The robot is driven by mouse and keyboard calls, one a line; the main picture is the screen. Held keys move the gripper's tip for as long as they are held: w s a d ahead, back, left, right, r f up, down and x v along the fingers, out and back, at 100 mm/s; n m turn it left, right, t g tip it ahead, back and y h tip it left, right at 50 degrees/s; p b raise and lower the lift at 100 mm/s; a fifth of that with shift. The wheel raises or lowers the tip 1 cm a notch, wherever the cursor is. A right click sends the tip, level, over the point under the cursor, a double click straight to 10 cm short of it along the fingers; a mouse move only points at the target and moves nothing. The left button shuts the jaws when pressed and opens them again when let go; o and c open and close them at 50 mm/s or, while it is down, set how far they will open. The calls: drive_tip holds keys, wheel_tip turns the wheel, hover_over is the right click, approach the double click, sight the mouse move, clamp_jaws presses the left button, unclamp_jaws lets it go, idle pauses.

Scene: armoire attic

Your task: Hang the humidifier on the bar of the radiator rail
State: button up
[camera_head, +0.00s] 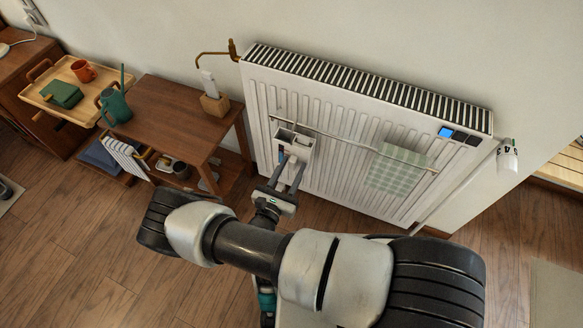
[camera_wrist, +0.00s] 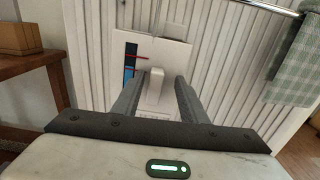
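The white humidifier (camera_head: 307,146) is a box with an open top. It is upright against the radiator front, at the left part of the radiator rail (camera_head: 350,143). The rail's bar runs along its upper edge; I cannot tell whether its hooks bear on the bar. In the wrist view the humidifier (camera_wrist: 175,55) shows a blue and red level strip and a pale handle (camera_wrist: 155,88). My gripper (camera_wrist: 162,82) has its two fingers on either side of this handle, with a gap visible at the right finger. It appears open. In the head view my gripper (camera_head: 286,172) is just in front of the humidifier.
A checked cloth (camera_head: 397,170) hangs on the rail at right. The white radiator (camera_head: 345,95) has a valve (camera_head: 507,158) at its right. A wooden side table (camera_head: 171,120) with a watering can (camera_head: 115,106) stands left. The bar between humidifier and cloth is bare.

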drive_tip(key=shift+f, duration=0.1)
drive_tip(key=p+v, duration=0.2)
drive_tip(key=v, duration=1.5)
drive_tip(key=shift+s, duration=0.2)
drive_tip(key=shift+a, duration=0.1)
drive_tip(key=w+d+r+m+g+h, duration=0.1)
drive_tip(key=w+d+r+m+g, duration=0.2)
drive_tip(key=r+m+g, duration=0.35)
drive_tip(key=w+d+r+m+g+h, duration=0.2)
drive_tip(key=r+m+g, duration=0.15)
drive_tip(key=r, duration=0.65)
drive_tip(key=w+d+r+m+g+h, duration=0.1)
drive_tip(key=w+d+r+m+g, duration=0.25)
drive_tip(key=r+m, duration=0.35)
drive_tip(key=s+d+r+m+t+y, duration=0.1)
drive_tip(key=s+d+r+m+y, duration=0.2)
drive_tip(key=d+r+m, duration=0.35)
drive_tip(key=s+d+r+m+y, duration=0.3)
drive_tip(key=r+y, duration=0.1)
drive_tip(key=r, duration=0.6)
drive_tip(key=s+d+r+m+t+y, duration=0.1)
drive_tip(key=s+d+r+m+y, duration=0.3)
drive_tip(key=r, duration=0.5)
wheel_tip(320, 180, up, 25)
drive_tip(key=d+m+p, duration=0.1)
drive_tip(key=p, duration=2.4)
drive_tip(key=shift+w+h, duration=0.35)
drive_tip(key=shift+h, duration=0.05)
